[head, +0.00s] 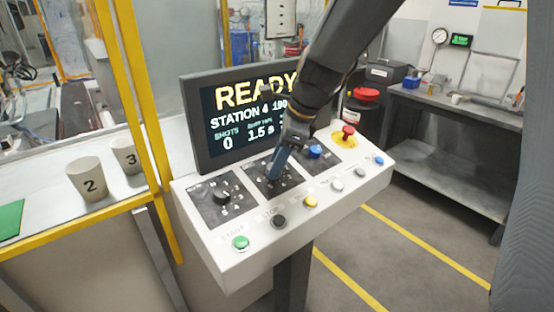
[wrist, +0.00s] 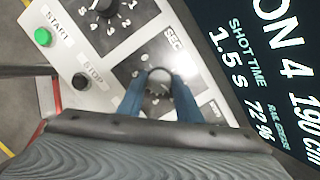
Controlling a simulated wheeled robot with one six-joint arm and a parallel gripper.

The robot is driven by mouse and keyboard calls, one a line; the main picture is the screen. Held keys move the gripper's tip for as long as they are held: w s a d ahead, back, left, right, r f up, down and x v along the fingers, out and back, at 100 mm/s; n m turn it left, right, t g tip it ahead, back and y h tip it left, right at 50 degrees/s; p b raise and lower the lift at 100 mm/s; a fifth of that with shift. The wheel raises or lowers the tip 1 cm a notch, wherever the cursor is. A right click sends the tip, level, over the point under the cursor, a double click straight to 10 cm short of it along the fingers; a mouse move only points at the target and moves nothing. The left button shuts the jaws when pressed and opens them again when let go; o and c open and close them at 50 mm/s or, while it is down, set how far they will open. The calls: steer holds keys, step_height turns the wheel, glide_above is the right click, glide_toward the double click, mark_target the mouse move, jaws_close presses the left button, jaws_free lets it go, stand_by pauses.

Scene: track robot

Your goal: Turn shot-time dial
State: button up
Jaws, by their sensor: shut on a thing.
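The shot-time dial (wrist: 159,77) is a dark round knob on a black plate marked "SEC", seen between my blue fingers in the wrist view. My gripper (wrist: 160,92) is shut on it from above. In the head view my gripper (head: 278,168) reaches down onto the middle dial plate (head: 262,190) of the white console, and the knob itself is mostly hidden there. The screen (head: 245,112) reads READY, STATION 4, SHOTS 0 and shot time 1.5 s. The wrist view also shows 72% on the screen (wrist: 265,75).
Another black dial (head: 222,197) sits left. Green START (head: 240,242), dark STOP (head: 279,221) and a yellow button (head: 310,202) line the console front. A blue knob (head: 315,152) and a red emergency button (head: 348,131) are right. Numbered cups (head: 88,180) stand on the left ledge.

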mark_target(283, 178)
steer(key=n+g+p, duration=0.1)
steer(key=n+p, duration=0.1)
steer(key=n, duration=0.3)
steer(key=shift+a+r+n, duration=0.1)
steer(key=shift+n, duration=0.3)
steer(key=n+h+p, duration=0.1)
steer(key=n, duration=0.3)
steer(key=shift+n+g+p, duration=0.3)
steer(key=o, duration=1)
steer(key=shift+o, duration=0.2)
steer(key=b+v, duration=0.2)
steer(key=v, duration=0.5)
steer(key=shift+r, duration=0.4)
